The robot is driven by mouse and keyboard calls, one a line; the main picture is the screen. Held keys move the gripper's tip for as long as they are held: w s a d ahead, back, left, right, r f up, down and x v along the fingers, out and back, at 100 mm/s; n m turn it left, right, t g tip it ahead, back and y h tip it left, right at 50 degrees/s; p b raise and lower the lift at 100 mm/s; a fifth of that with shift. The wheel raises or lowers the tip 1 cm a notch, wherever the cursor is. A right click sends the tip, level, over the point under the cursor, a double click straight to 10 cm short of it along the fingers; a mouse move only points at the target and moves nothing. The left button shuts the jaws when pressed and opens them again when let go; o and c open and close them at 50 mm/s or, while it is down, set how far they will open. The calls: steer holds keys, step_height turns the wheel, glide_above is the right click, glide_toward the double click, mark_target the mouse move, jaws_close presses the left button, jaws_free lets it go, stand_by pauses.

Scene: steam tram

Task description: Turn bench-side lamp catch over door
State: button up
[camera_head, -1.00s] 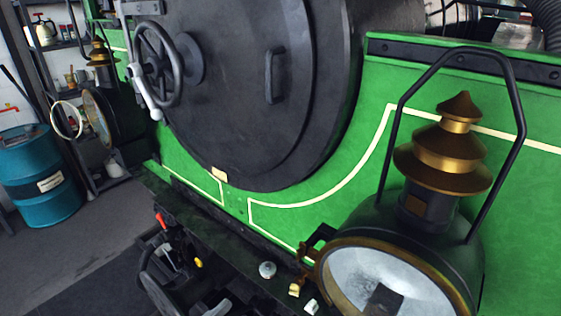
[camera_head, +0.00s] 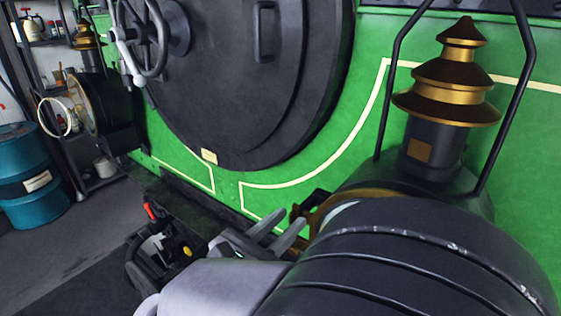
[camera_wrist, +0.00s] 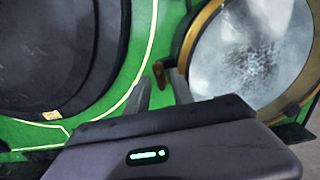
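The near lamp (camera_head: 440,150) is dark with a tiered brass chimney and stands on the right, in front of the green front. My arm hides most of its round door in the head view. In the wrist view the glass door (camera_wrist: 255,50) with its brass rim fills the right. A small brown catch piece (camera_wrist: 159,74) shows at the rim's left side, just beyond my fingertips. My gripper (camera_head: 278,227) is open at the lamp's left edge; its two fingers (camera_wrist: 161,88) stand apart with nothing visibly held. Contact with the catch cannot be told.
A second brass-topped lamp (camera_head: 95,95) with a pale ring at its side stands at the far left. The dark round smokebox door (camera_head: 240,80) with its handwheel (camera_head: 150,40) is behind. Coupling parts (camera_head: 160,240) lie below left. A blue drum (camera_head: 30,190) stands on the floor.

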jaws_close()
steer(key=m, duration=0.3)
steer(key=shift+s+d+f+m, duration=0.1)
steer(key=shift+m, duration=0.3)
steer(key=shift+s+d+f+m+b, duration=0.1)
steer(key=shift+m+b, duration=1.5)
steer(key=shift+m, duration=0.75)
steer(key=shift+d+f+m+b, duration=0.1)
steer(key=shift+f+m+b, duration=0.05)
steer(key=shift+m+b, duration=1.9)
steer(key=shift+s+f+m+b, duration=0.1)
steer(key=shift+m+b, duration=1.1)
steer(key=shift+m, duration=1.5)
